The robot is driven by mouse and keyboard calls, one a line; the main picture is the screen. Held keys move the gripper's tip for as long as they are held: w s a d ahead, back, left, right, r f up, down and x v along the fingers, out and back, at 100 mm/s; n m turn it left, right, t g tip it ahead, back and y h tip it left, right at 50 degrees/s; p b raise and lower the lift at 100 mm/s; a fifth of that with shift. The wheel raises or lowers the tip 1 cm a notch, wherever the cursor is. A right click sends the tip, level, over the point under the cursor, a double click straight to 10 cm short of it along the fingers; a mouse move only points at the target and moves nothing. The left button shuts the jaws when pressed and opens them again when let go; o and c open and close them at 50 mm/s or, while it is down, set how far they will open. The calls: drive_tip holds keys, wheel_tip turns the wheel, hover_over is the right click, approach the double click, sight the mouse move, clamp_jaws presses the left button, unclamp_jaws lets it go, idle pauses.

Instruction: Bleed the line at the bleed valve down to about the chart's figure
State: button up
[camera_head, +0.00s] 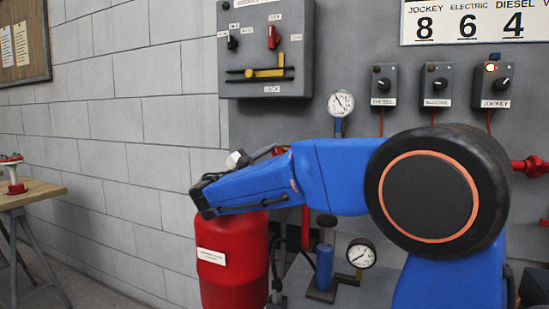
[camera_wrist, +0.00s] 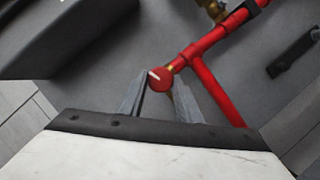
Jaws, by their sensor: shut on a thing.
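In the wrist view, my gripper (camera_wrist: 160,84) has its two grey fingers on either side of a small round red knob with a white mark (camera_wrist: 160,76), and is shut on it. The knob sits at the end of a short branch of a red pipe (camera_wrist: 210,44) and looks like the bleed valve. In the head view my blue arm hides the knob and my fingers. The chart (camera_head: 475,22) reads jockey 8, electric 6, diesel 4. A round white gauge (camera_head: 340,103) hangs on the panel; its needle is too small to read.
A second gauge (camera_head: 361,254) is low behind my arm. A red tank (camera_head: 232,265) stands below my wrist. A grey control box (camera_head: 266,50) and several switch boxes, including the lit jockey one (camera_head: 494,86), are on the wall. A wooden bench (camera_head: 35,193) is at left.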

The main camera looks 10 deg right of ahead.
drive_tip(key=shift+r+m+g, duration=0.1)
drive_tip(key=shift+m+g, duration=0.7)
drive_tip(key=shift+m, duration=1.2)
drive_tip(key=o, duration=1.1)
drive_tip(key=shift+c, duration=0.2)
drive_tip(key=shift+a, duration=0.1)
drive_tip(key=v, duration=1.7)
drive_tip(key=shift+a+r, duration=0.2)
drive_tip(key=shift+r, duration=0.1)
drive_tip(key=shift+s, duration=0.1)
